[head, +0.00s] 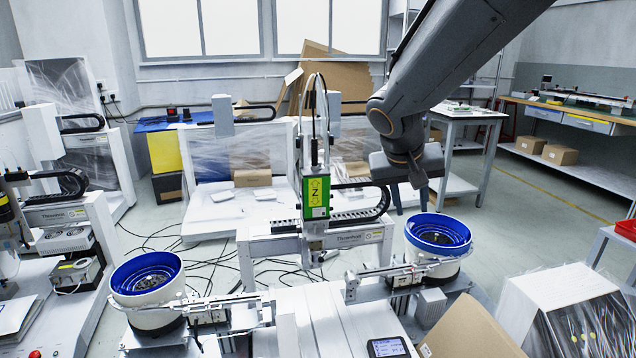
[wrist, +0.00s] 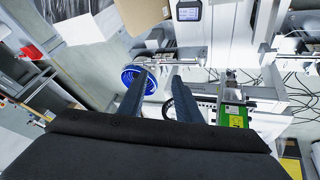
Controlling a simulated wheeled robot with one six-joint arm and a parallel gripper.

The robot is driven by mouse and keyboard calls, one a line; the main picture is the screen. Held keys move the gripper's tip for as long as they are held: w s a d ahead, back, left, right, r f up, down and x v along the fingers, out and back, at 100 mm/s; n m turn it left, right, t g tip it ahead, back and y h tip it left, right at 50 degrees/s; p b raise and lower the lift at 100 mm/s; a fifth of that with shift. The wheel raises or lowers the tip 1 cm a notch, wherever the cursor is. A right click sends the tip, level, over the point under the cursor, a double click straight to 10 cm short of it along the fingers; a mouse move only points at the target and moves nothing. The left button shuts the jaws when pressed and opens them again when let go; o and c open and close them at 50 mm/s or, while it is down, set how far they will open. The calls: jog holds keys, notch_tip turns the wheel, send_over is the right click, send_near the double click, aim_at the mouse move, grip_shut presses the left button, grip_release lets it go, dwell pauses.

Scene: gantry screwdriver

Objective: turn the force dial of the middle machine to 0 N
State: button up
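The middle machine (head: 315,235) is a white gantry with a screwdriver column and a green Z label (head: 315,197). The label also shows upside down in the wrist view (wrist: 234,117). I cannot make out the force dial in either view. A small grey display (head: 387,347) sits at the machine's front edge; it also shows at the top of the wrist view (wrist: 189,11). My gripper (head: 411,198) is in the air right of the column, near the right blue bowl. In the wrist view its two dark fingers (wrist: 159,76) are apart, with nothing between them.
Blue-rimmed feeder bowls stand left (head: 147,273) and right (head: 438,234) of the machine. Another machine (head: 70,215) stands at far left. Cardboard (head: 470,330) and a wrapped box (head: 568,310) are at front right. Cables lie on the floor.

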jog(key=w+a+f+t+b, duration=0.1)
jog(key=w+a+t+b, duration=0.3)
jog(key=w+a+b, duration=0.75)
jog(key=m+t+y+b, duration=0.1)
jog(key=t+b, duration=0.3)
jog(key=b, duration=0.5)
send_near(319, 162)
jog(key=w, duration=0.1)
jog(key=b+x, duration=0.1)
jog(key=x, duration=0.6)
jog(key=shift+d+f+b, duration=0.1)
jog(key=shift+f+b, duration=0.1)
jog(key=shift+b, duration=0.15)
jog(key=shift+c, duration=0.3)
grip_shut()
